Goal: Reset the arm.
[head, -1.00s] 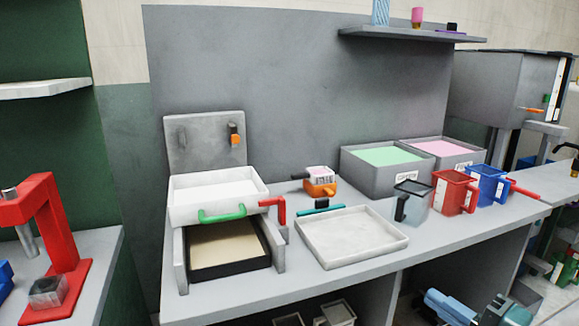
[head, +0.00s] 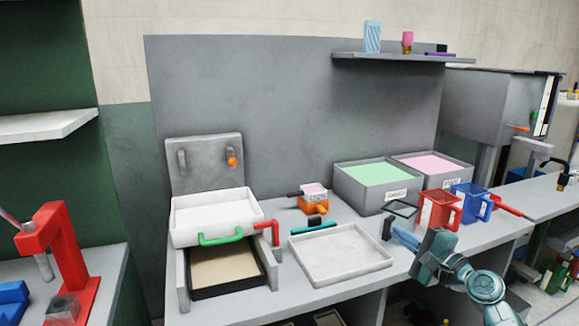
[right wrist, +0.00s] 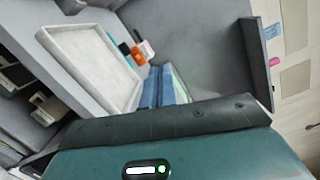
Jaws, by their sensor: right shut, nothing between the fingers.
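My right gripper (head: 400,236) is raised over the right part of the bench, with its teal wrist and forearm coming in from the lower right. Its blue fingers are shut with nothing between them; they also show in the right wrist view (right wrist: 160,88). In the head view the fingers overlap a clear jug with a black handle (head: 403,209) and hide its lower part; I cannot tell whether they touch. My left gripper is not in view.
A white tray (head: 340,279) lies left of my gripper. A red jug (head: 437,210) and blue jug (head: 470,203) stand behind it, near a bin of green material (head: 365,201). Space above the tray is clear.

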